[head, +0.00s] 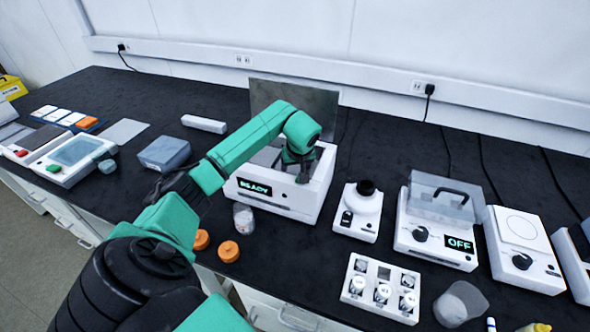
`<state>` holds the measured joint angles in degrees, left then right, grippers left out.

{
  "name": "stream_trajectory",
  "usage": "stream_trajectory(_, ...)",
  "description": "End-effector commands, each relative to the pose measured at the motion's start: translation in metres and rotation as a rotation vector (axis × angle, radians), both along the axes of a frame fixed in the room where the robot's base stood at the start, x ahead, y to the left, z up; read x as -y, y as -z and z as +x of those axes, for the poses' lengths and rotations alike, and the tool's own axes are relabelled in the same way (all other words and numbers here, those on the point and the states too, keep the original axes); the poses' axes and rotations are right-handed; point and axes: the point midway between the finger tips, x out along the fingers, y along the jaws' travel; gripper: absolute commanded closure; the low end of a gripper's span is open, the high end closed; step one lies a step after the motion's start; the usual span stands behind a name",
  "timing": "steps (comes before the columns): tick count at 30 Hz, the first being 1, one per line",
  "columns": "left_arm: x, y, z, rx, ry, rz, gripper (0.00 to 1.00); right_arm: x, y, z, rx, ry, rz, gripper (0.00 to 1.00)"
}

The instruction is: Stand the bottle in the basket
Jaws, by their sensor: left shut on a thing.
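My left gripper (303,172) points down into the open tub of the white bath unit (322,190), whose display reads READY. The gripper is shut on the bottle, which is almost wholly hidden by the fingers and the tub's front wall. The basket cannot be made out; the arm and the front wall cover most of the tub's inside. I cannot tell whether the bottle touches anything in there. My right gripper is not in view.
The bath's grey lid (295,105) stands open behind it. A clear jar (243,218) and two orange caps (229,251) are in front. A white device with a black knob (358,212) and a white vial rack (380,287) stand to the right.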

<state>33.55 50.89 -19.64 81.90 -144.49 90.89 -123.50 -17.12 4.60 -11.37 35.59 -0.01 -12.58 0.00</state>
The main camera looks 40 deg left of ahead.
Motion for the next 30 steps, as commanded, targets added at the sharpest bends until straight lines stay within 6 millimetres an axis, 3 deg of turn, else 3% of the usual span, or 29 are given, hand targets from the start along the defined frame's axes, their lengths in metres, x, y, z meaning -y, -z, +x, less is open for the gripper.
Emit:
stream_trajectory(1,0.0,0.003,0.0,0.001,0.0,0.001,0.99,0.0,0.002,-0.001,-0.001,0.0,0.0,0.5)
stream_trajectory(2,0.0,0.002,0.0,0.0,0.0,0.0,0.2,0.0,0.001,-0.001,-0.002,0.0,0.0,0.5)
stream_trajectory(14,0.001,-0.007,0.0,0.003,0.001,0.0,0.19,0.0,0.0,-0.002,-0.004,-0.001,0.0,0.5)
stream_trajectory(24,0.027,-0.085,-0.02,0.006,0.0,0.002,0.19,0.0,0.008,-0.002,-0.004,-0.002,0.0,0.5)
stream_trajectory(30,0.036,-0.111,-0.027,0.0,-0.001,0.0,0.19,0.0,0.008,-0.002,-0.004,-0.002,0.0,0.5)
